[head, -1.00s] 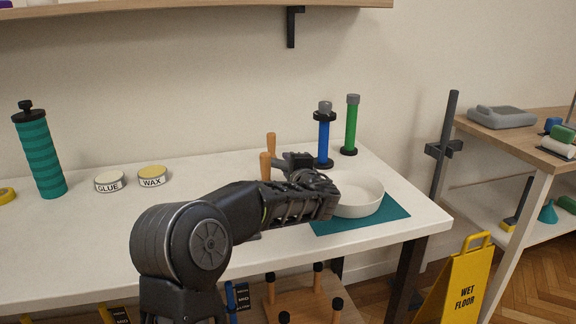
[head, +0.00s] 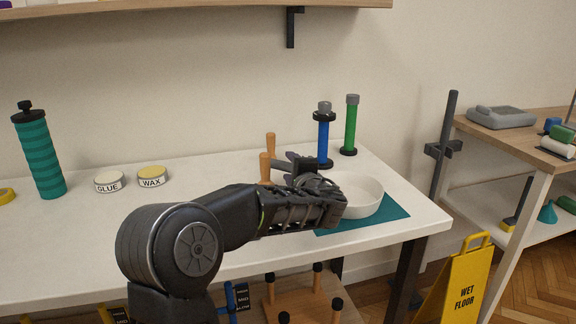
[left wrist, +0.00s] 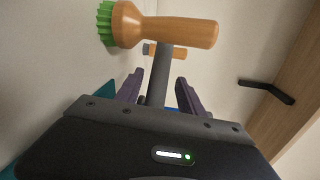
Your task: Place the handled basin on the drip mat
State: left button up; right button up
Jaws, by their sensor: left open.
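The white round handled basin (head: 362,196) sits on the teal drip mat (head: 392,212) near the right end of the table. The mat's right and front parts show; my arm hides the rest, and part of the basin. A grey bar (head: 281,163), apparently the basin's handle, sticks out to the left past my left gripper (head: 300,168). In the left wrist view the grey bar (left wrist: 159,80) runs between the two spread fingers of my left gripper (left wrist: 161,84). The fingers look clear of it. My right gripper is not in view.
Two upright wooden handles (head: 265,167) stand just left of the gripper; the left wrist view shows a green-bristled brush (left wrist: 160,28) close by. Blue (head: 324,140) and green (head: 351,125) cylinders stand behind the basin. The table's left-middle front is mostly clear.

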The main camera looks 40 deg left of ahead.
pick_arm(q)
jog(key=v, duration=0.8)
jog(key=shift+s+d, duration=0.3)
jog(key=shift+r, duration=0.1)
